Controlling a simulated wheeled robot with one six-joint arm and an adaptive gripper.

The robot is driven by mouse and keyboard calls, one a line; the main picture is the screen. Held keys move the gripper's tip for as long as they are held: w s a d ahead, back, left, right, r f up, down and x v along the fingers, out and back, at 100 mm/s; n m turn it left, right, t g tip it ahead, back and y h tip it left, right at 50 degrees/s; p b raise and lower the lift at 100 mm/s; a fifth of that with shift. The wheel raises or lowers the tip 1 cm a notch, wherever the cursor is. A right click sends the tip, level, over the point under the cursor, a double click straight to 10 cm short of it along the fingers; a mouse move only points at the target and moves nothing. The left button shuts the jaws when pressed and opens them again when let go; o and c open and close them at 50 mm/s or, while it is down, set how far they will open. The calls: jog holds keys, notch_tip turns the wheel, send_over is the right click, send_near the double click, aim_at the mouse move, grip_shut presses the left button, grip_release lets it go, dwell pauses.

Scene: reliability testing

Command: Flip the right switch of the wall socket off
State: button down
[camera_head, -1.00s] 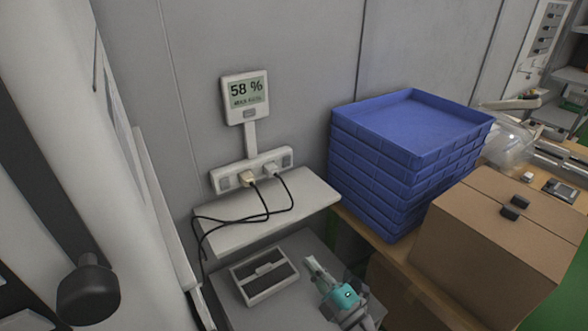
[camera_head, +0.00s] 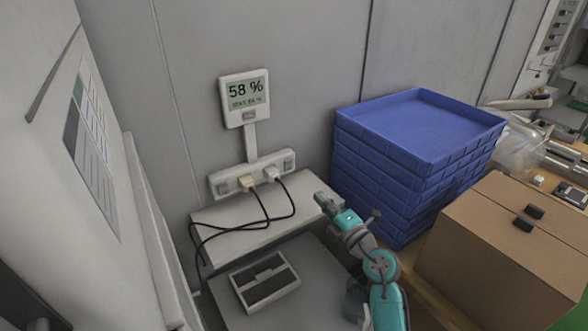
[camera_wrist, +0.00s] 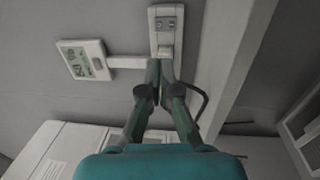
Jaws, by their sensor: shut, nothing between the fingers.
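The white wall socket strip (camera_head: 233,184) is on the grey wall above a shelf. Its right switch (camera_head: 288,164) is at the right end and its left switch (camera_head: 222,187) at the left end. Two plugs, one beige (camera_head: 247,182) and one white (camera_head: 271,174), sit between them. My gripper (camera_head: 324,199) is shut and empty, right of and below the strip, over the shelf's right end. In the wrist view the strip (camera_wrist: 153,20) runs upright, with the right switch (camera_wrist: 165,22) near its top. My closed fingertips (camera_wrist: 160,66) appear just below it, hiding the strip's lower part. Contact cannot be told.
A display (camera_head: 245,98) reading 58 % is mounted above the strip. Black cables hang over the white shelf (camera_head: 215,215). A dark-topped box (camera_head: 264,281) is below. Stacked blue trays (camera_head: 415,130) and a cardboard box (camera_head: 505,245) stand close right of my arm.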

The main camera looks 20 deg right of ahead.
aim_at(289, 162)
jog(key=x, duration=1.4)
jog(key=shift+w+a+r, duration=0.1)
jog(key=shift+w+r, duration=0.1)
dwell(0.3)
